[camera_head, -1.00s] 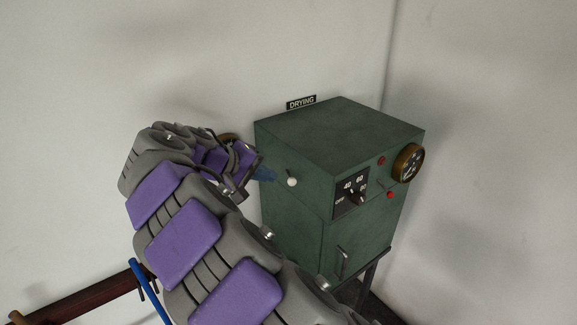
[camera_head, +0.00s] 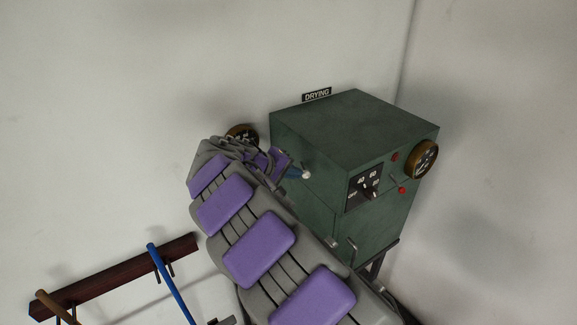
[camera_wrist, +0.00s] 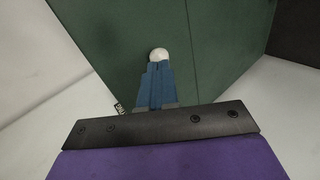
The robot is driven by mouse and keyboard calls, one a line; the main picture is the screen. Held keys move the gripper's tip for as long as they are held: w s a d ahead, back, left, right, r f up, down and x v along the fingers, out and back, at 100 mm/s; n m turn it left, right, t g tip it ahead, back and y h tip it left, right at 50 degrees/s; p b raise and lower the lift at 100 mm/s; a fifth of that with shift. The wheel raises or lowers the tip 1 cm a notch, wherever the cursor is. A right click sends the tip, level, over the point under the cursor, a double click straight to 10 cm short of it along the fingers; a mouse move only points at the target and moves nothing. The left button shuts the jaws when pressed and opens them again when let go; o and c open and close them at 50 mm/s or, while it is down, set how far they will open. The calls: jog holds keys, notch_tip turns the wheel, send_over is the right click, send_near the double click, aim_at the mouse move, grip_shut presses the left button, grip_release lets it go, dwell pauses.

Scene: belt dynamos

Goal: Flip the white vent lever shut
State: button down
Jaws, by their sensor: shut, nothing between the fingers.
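The white ball end of the vent lever (camera_head: 306,174) stands out from the left side of the green drying cabinet (camera_head: 355,125). In the wrist view the white ball (camera_wrist: 159,55) sits right at the tips of my blue fingers. My gripper (camera_head: 297,172) is shut and empty, its fingertips at the ball or very close to it; I cannot tell whether they touch. In the wrist view my gripper (camera_wrist: 156,68) points at the green cabinet wall (camera_wrist: 215,35). The lever's stem is hidden behind the ball and fingers.
The cabinet front has a dial knob (camera_head: 366,187), red buttons (camera_head: 402,190) and a round brass gauge (camera_head: 421,159). Another gauge (camera_head: 241,134) is on the wall behind my arm. A dark rack (camera_head: 110,277) with a blue-handled tool (camera_head: 172,285) is at lower left.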

jog(key=shift+w+d+f, duration=0.15)
jog(key=shift+d+f, duration=0.05)
jog(key=shift+d, duration=0.3)
jog(key=shift+w+d+f, duration=0.15)
jog(key=shift+d, duration=0.35)
jog(key=b, duration=0.2)
jog(key=f+m+t+b, duration=0.1)
jog(key=b, duration=0.4)
jog(key=shift+s+a+f+y, duration=0.25)
jog(key=shift+a+f+y, duration=0.05)
jog(key=shift+a+f, duration=0.05)
jog(key=shift+r, duration=0.25)
